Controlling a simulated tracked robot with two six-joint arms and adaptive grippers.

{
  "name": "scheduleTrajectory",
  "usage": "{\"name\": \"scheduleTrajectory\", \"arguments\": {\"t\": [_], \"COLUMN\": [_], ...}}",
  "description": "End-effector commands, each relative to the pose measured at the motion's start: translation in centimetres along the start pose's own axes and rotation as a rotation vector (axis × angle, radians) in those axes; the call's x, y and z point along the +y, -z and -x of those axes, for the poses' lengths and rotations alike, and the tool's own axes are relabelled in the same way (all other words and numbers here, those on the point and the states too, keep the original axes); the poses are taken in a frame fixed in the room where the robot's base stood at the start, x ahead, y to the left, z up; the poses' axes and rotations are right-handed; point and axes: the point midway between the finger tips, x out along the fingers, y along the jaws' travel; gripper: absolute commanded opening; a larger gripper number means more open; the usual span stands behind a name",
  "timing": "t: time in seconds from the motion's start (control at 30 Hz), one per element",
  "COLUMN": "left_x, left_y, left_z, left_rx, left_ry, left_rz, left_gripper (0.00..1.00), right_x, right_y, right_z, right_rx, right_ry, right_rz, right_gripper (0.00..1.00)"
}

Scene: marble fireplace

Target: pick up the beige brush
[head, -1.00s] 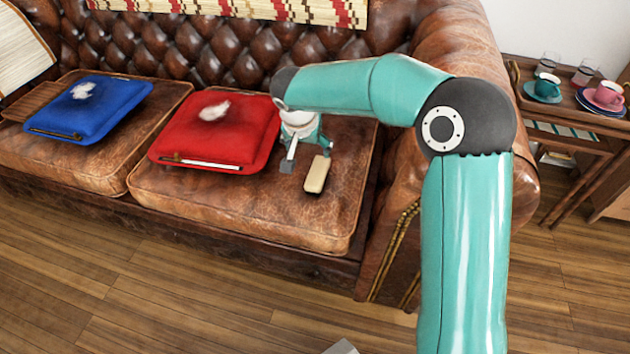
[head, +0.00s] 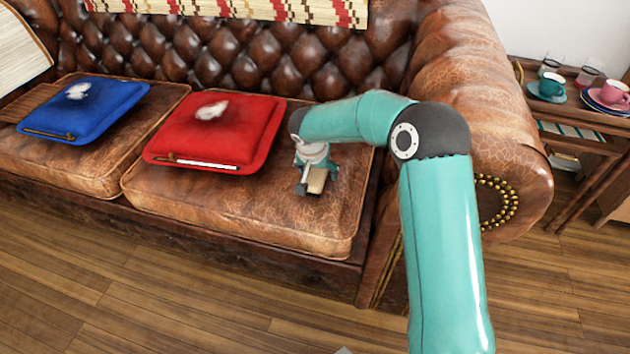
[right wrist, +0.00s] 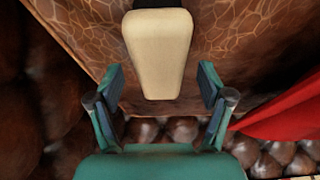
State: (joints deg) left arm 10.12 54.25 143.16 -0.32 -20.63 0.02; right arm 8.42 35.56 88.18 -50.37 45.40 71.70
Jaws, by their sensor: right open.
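The beige brush (head: 316,181) lies on the right seat cushion of the brown leather sofa, partly hidden by my right gripper in the head view. In the right wrist view the brush (right wrist: 158,50) shows as a pale, tapered block, its narrower end toward the gripper. My right gripper (head: 317,187) is low over the brush. Its two fingers (right wrist: 160,90) are open, one on each side of the brush's near end, with a gap on both sides. Whether a finger touches the cushion cannot be told. My left gripper is not in view.
A red cushion (head: 228,127) with white fluff and a thin stick lies just left of the brush. A blue cushion (head: 95,108) lies farther left. The sofa's armrest (head: 470,90) rises at right. A side table (head: 580,140) with cups stands beyond it.

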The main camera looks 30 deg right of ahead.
Motion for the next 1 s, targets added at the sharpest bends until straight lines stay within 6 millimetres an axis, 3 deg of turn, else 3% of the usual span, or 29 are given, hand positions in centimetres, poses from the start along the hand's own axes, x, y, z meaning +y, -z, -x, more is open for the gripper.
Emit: {"name": "scheduleTrajectory", "arguments": {"t": [0.1, 1.0], "left_x": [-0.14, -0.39], "left_y": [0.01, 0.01], "left_z": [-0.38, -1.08], "left_rx": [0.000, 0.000], "left_ry": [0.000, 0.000], "left_rz": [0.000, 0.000], "left_gripper": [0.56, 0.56], "right_x": [0.02, 0.00], "right_y": [-0.02, -0.15], "right_z": [-1.15, -1.47], "right_rx": [0.000, 0.000], "right_ry": [0.000, 0.001], "right_rz": [0.000, -0.001], "right_gripper": [0.79, 0.79]}}
